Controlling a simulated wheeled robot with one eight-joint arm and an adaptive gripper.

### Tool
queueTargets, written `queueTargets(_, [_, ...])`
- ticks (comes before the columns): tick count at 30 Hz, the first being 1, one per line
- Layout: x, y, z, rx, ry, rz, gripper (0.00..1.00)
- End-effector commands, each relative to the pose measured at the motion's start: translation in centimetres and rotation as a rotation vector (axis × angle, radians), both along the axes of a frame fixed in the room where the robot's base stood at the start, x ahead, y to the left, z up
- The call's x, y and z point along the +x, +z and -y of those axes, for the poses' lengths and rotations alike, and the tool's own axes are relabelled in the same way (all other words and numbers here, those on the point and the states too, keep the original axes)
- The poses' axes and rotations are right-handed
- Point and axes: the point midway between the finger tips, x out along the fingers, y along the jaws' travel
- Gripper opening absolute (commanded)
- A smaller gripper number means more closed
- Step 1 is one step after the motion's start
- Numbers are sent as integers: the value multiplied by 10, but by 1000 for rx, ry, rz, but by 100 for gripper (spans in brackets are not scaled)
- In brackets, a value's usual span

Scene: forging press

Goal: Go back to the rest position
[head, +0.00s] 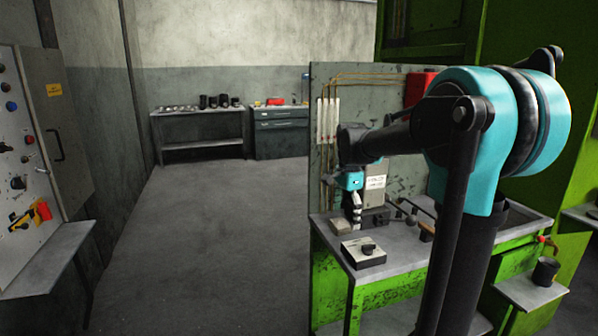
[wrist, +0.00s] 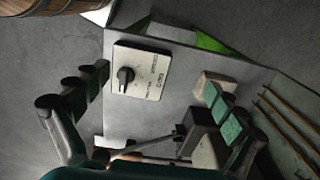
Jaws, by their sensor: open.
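My gripper (head: 355,205) hangs over the green-framed workbench (head: 395,278) of the press in the head view, partly hidden by its own wrist. In the wrist view its two fingers stand wide apart and the gripper (wrist: 157,80) is open, with nothing between the fingers. A control box with a black rotary knob (head: 363,252) lies on the bench top below and in front of it. The same box shows in the wrist view (wrist: 140,82), near the left finger and apart from it.
A small pale block (head: 341,227) and a dark block (head: 376,217) sit on the bench near the gripper. A back panel with pipes (head: 328,130) rises behind. A control cabinet (head: 30,150) stands at left. The floor (head: 200,240) between is clear.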

Motion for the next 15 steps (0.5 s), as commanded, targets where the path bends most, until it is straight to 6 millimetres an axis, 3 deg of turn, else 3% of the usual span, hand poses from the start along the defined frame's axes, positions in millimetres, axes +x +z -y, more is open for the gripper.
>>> queueTargets(8, [-22, -20, 7, 1, 137, 41, 96])
queueTargets(15, [-52, -49, 17, -9, 328, 98, 96])
